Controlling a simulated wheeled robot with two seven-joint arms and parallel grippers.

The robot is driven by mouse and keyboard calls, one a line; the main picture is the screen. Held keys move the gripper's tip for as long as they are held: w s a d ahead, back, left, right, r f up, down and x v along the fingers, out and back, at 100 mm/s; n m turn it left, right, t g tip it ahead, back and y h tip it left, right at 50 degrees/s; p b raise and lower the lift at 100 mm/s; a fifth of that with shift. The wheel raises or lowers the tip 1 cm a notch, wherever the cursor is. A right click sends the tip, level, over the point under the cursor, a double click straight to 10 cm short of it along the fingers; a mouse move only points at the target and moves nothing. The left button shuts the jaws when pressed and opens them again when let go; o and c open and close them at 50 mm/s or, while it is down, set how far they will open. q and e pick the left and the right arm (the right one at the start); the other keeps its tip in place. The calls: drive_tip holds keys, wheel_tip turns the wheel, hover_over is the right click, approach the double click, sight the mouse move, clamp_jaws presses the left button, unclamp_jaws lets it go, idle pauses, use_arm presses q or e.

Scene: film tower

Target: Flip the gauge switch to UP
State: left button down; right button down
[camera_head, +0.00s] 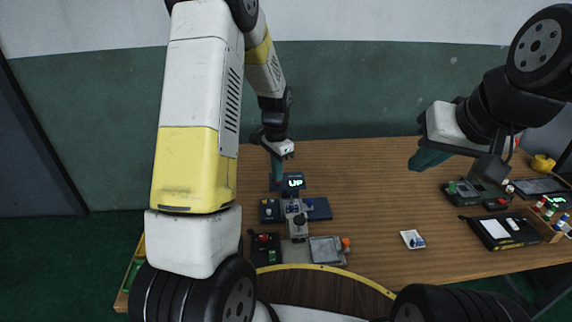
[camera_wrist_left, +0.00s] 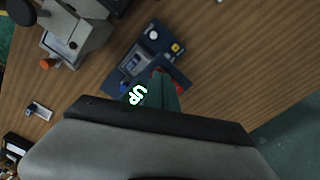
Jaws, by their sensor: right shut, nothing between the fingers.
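The gauge is a dark blue unit whose small display (camera_head: 294,183) glows "UP"; it stands at the back of a blue base (camera_head: 318,208). In the left wrist view the base (camera_wrist_left: 127,72) carries a white knob, a yellow button and a red part, and the "UP" text (camera_wrist_left: 137,95) shows. My left gripper (camera_head: 277,178) points down beside the display, its teal fingers close to the unit. They also show in the left wrist view (camera_wrist_left: 162,92), covering part of it; the switch lever and any contact cannot be made out. My right gripper (camera_head: 428,160) is shut and empty above the table.
A grey microscope-like device (camera_head: 298,225) stands in front of the base. A black box with red and green parts (camera_head: 265,248) and a grey tray (camera_head: 326,250) lie nearby. A white dish (camera_head: 413,239) and several devices are further right.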

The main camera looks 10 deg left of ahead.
use_arm(q)
drive_tip(key=shift+f, duration=0.1)
drive_tip(key=shift+r, duration=3.55)
drive_tip(key=s+r+n+t+h, duration=0.1)
drive_tip(key=s+r+n+t, duration=0.25)
drive_tip(key=s+r, duration=0.75)
drive_tip(key=s+d+r+n+t, duration=0.1)
drive_tip(key=s+r+n, duration=0.1)
drive_tip(key=s, duration=0.4)
drive_tip(key=s+d+r+n+t+h, duration=0.1)
drive_tip(key=s+r+n, duration=0.1)
drive_tip(key=s+r, duration=0.3)
drive_tip(key=shift+s+r+n+t, duration=0.3)
drive_tip(key=shift+s+n+t, duration=0.05)
drive_tip(key=shift+s, duration=0.8)
